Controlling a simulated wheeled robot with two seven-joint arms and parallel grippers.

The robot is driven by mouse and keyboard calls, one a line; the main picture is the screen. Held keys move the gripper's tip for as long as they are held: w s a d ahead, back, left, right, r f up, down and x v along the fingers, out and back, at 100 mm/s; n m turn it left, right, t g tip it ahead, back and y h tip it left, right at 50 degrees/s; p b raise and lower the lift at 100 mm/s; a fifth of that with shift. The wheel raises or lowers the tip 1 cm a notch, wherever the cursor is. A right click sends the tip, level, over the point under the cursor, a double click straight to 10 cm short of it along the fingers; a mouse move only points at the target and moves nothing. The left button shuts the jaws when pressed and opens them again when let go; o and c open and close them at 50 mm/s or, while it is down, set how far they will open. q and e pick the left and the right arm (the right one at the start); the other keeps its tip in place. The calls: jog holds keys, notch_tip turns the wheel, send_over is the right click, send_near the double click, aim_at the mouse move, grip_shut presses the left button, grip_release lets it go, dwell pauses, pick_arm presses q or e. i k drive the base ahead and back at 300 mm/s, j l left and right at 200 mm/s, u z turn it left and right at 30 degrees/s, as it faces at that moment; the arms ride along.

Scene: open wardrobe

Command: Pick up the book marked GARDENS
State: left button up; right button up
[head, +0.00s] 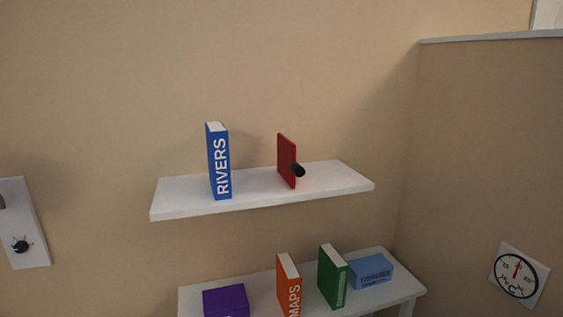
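A green book (332,277) stands upright on the lower white shelf or table, with white lettering on its spine too small to read for sure. An orange book marked MAPS (289,287) stands upright to its left, cut by the lower frame edge. A blue book marked RIVERS (218,162) stands upright on the upper shelf. A light blue block or book (371,272) lies right of the green book, with dark lettering I cannot read. I cannot tell for certain which one is marked GARDENS. Neither of my grippers is in view.
The upper white shelf (255,188) also carries a red upright panel (286,161) with a black knob. A purple block (226,301) sits left on the lower surface (397,280). A partition wall (485,150) and a dial (516,273) are on the right, a white panel (20,220) on the left.

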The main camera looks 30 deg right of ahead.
aim_at(333, 269)
jog(key=z, duration=1.45)
jog(key=i+l+u, duration=0.25)
jog(key=u, duration=0.25)
jog(key=i+l+u, duration=0.65)
jog(key=l+u, duration=0.15)
jog(key=u, duration=0.15)
